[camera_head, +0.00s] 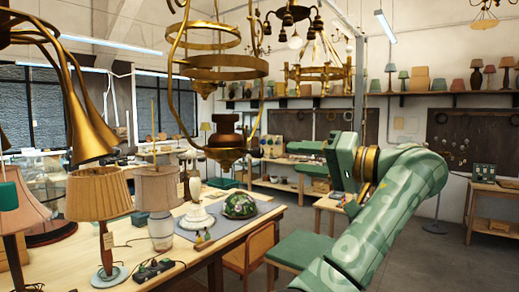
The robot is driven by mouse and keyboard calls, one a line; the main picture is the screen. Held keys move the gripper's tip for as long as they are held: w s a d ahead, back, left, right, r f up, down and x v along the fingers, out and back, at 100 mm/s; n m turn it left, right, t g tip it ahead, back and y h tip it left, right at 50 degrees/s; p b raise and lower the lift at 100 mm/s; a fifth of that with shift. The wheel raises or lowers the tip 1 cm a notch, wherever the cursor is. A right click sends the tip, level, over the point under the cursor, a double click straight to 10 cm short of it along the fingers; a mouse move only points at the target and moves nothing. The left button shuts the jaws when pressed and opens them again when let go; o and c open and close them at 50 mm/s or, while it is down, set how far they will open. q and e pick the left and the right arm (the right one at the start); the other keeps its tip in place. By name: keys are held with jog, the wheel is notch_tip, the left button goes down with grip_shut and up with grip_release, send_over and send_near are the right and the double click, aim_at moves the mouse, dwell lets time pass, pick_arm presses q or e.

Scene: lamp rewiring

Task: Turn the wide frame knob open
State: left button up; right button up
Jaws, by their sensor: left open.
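A wide brass hanging lamp frame (216,68), with rings and curved arms, hangs at centre left. At its bottom is a dark brass burner-like body (225,140). I cannot make out a separate knob on it for certain.
Other brass fixtures hang nearby, including a ring chandelier (318,73) and horn-shaped brass pieces (92,130). Below, a wooden workbench (190,262) holds a pleated-shade lamp (98,194), a grey-shade lamp (158,188) and a green patterned dome (240,205). A green-seated chair (302,248) stands beside it.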

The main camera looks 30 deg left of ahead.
aim_at(261, 154)
pick_arm(q)
jog(key=a+p, duration=0.1)
jog(key=a, duration=0.2)
jog(key=a+p, duration=0.1)
jog(key=a, duration=0.3)
jog(key=a+p, duration=0.1)
jog(key=a, duration=0.2)
jog(key=shift+w+a+r+p, duration=0.15)
jog(key=shift+w+a+p, duration=0.15)
jog(key=shift+a+p, duration=0.1)
jog(key=shift+a, duration=0.2)
grip_shut()
